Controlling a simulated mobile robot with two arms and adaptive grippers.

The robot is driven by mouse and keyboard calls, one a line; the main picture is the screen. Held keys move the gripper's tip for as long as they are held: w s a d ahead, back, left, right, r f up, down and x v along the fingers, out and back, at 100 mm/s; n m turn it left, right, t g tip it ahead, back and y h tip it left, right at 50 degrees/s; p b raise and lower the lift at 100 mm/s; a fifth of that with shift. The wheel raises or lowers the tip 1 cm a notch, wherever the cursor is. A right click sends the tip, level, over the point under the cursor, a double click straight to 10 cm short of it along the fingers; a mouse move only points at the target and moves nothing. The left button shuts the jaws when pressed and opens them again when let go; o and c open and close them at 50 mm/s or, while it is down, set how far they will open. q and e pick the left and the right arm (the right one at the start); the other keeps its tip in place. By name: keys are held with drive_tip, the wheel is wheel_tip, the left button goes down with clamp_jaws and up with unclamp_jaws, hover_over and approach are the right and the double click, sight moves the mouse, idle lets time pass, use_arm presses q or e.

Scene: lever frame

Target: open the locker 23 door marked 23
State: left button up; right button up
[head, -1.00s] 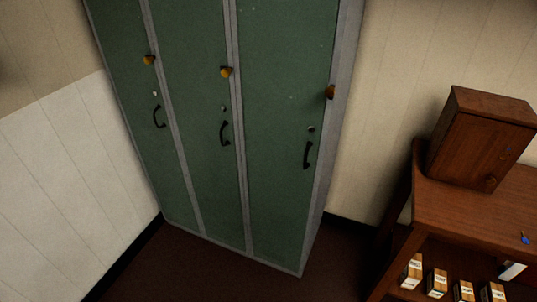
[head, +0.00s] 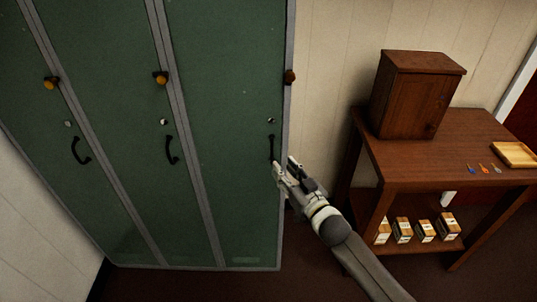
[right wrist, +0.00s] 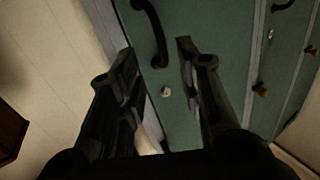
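A bank of green lockers with three doors in view fills the left of the head view; no number 23 is legible. The rightmost door (head: 228,110) is closed, with a dark curved handle (head: 271,148), a lock (head: 271,121) above it and a dark knob (head: 290,76) at its right edge. My right gripper (head: 285,168) is just below and right of that handle. In the right wrist view my right gripper (right wrist: 157,50) is open and empty, with the handle (right wrist: 152,30) ahead between its fingers, apparently not gripped. The left gripper is not in view.
The middle door (head: 120,110) and left door (head: 45,130) are closed. A wooden table (head: 400,165) at right bears a small cabinet (head: 411,95), several small keys (head: 483,168) and a yellow tray (head: 515,153). Boxes (head: 424,231) stand on its lower shelf.

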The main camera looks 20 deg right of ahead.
sight(272, 156)
drive_tip(key=x, duration=0.7)
drive_tip(key=shift+w+a, duration=0.2)
drive_tip(key=shift+w, duration=0.2)
clamp_jaws()
